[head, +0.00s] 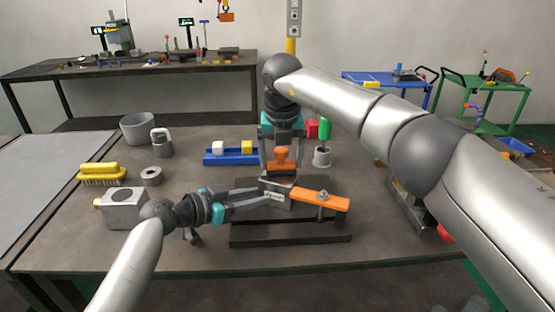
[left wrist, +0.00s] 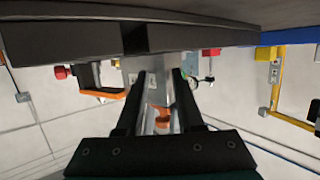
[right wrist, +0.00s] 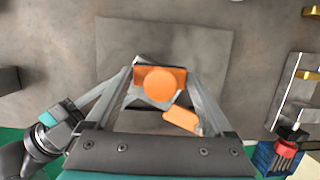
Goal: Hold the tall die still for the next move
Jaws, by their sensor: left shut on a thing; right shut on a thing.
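The tall die appears to be the grey piece with an orange knob on top (head: 281,154); its orange top also shows in the right wrist view (right wrist: 160,82). My right gripper (head: 279,172) comes from above and is shut on the orange top. My left gripper (head: 276,197) reaches in from the left, lower down, and is shut at the grey part. In the left wrist view its fingers (left wrist: 158,75) flank the grey piece, with orange visible between them. The fingers hide much of the die, and its lower end is unclear.
An orange bar (head: 322,199) with a bolt lies just right, above a dark base plate (head: 290,239). A blue tray (head: 230,158) with two blocks stands behind. Bare table lies at front left.

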